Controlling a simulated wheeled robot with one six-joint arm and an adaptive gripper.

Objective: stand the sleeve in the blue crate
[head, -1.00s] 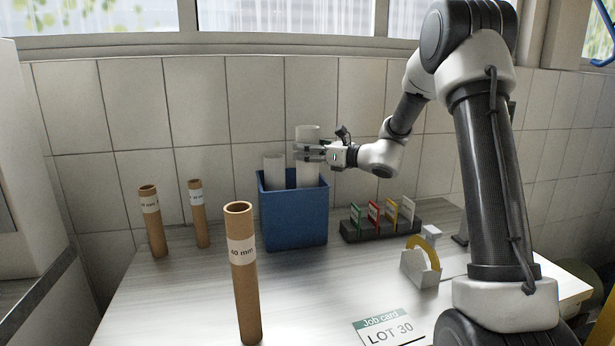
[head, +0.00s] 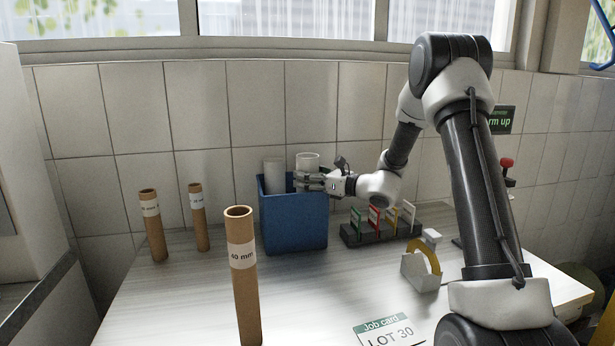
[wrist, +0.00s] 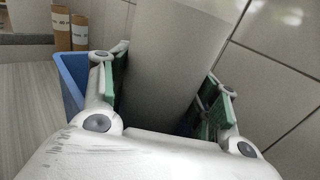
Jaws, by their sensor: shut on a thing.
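The sleeve, a plain white tube (head: 307,161), stands upright in the right part of the blue crate (head: 293,226), with its top above the rim. Its lower end is hidden by the crate wall, so I cannot tell if it touches the bottom. My gripper (head: 310,182) is shut around the sleeve from the right, just above the rim. In the wrist view the sleeve (wrist: 165,65) fills the space between the green finger pads, and the crate's blue wall (wrist: 69,82) shows at the left.
A second white tube (head: 274,176) stands in the crate's left part. Brown tubes stand left of the crate (head: 153,225) and in front (head: 243,275). A dark rack with coloured cards (head: 380,232), a tape dispenser (head: 421,268) and a job card (head: 389,332) lie to the right.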

